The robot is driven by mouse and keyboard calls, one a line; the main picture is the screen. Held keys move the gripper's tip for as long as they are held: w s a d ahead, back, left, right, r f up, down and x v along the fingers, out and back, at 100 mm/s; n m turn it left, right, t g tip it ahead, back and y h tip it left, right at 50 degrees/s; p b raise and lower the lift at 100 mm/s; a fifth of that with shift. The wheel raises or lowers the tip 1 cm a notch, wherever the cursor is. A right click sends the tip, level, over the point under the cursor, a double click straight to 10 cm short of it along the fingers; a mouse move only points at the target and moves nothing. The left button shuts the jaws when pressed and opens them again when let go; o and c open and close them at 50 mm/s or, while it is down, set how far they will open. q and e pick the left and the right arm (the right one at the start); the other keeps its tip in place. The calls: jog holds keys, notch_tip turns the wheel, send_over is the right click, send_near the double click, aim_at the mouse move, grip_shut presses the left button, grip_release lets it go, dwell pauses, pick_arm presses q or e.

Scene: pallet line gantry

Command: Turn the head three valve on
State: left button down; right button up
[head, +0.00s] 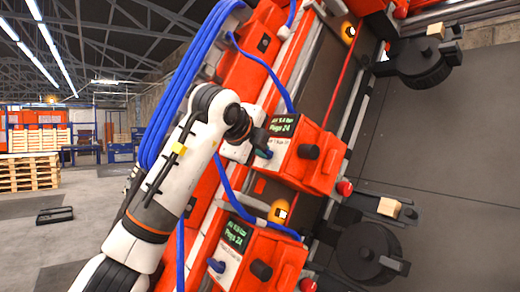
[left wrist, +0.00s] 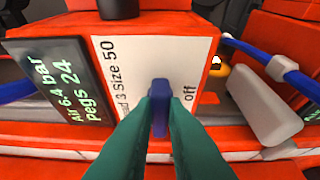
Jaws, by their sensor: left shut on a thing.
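The head three valve is a small blue lever (left wrist: 160,108) on a white plate (left wrist: 140,65) printed "3 Size 50", with "off" to the right of the lever. In the left wrist view the lever stands upright between the two green fingertips. My left gripper (left wrist: 160,118) is shut on it. In the head view my left gripper (head: 259,147) reaches the upper red control box (head: 318,167), and the lever (head: 264,154) is partly hidden by it. The box's display (left wrist: 58,90) reads Air 6.4 bar, Pegs 24. My right gripper is not in view.
A second red box (head: 274,275) with its own blue lever (head: 216,265) sits below. Blue hoses (head: 262,65) run past the arm. Black wheel units (head: 420,62) stand to the right.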

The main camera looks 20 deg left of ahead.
pick_arm(q)
jog(key=c, duration=1.5)
grip_release()
jog(key=shift+o, duration=0.2)
jog(key=b+v, duration=0.3)
jog(key=v, duration=0.9)
